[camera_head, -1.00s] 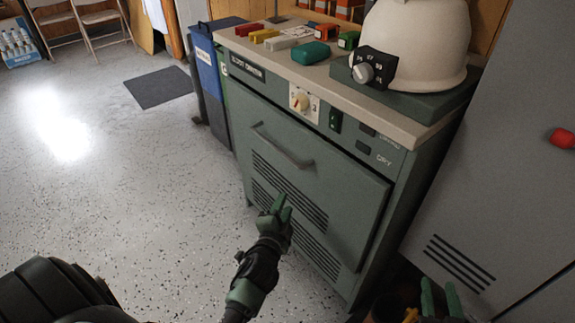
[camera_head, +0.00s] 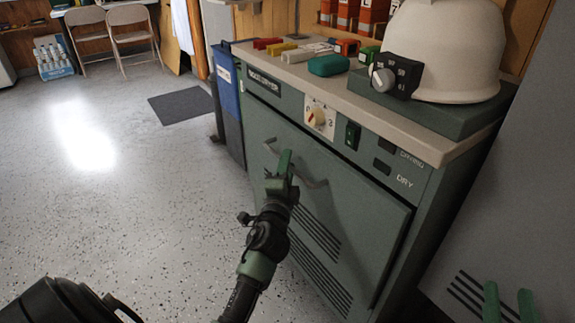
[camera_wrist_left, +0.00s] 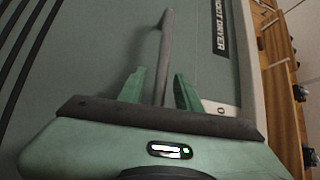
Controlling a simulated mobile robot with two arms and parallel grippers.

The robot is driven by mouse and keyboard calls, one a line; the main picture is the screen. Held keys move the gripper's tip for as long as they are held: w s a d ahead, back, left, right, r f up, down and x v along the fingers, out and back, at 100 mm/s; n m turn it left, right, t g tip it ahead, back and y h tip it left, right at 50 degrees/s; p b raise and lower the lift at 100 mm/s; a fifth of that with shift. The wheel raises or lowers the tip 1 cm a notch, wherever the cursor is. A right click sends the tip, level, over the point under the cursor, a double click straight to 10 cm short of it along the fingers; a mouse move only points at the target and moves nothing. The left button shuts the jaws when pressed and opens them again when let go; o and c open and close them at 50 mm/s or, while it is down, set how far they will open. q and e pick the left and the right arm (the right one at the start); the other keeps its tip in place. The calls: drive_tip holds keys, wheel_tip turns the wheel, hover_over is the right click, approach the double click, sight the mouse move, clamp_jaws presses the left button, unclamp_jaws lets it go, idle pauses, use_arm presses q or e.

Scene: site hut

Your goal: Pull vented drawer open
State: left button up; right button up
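The vented drawer (camera_head: 360,222) is the grey-green front of the boot dryer cabinet, with dark slots and a bar handle (camera_head: 314,184). It looks shut. My left gripper (camera_head: 283,168) is at the handle. In the left wrist view the handle (camera_wrist_left: 166,35) runs between the two green fingers of my left gripper (camera_wrist_left: 160,90). They are open, with a gap showing on each side of the bar. My right gripper (camera_head: 510,302) is at the bottom right, in front of a grey panel. Its two fingers are apart and nothing shows between them.
The cabinet top (camera_head: 300,72) carries coloured blocks, a teal item (camera_head: 329,65) and a white helmet (camera_head: 446,50). A dial (camera_head: 320,117) and switch (camera_head: 352,134) sit above the drawer. A blue bin (camera_head: 227,95) stands left of the cabinet. The speckled floor in front is clear.

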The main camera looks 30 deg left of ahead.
use_arm(q)
drive_tip(key=shift+c, duration=0.3)
clamp_jaws()
drive_tip(key=shift+f, duration=0.1)
idle(1.1)
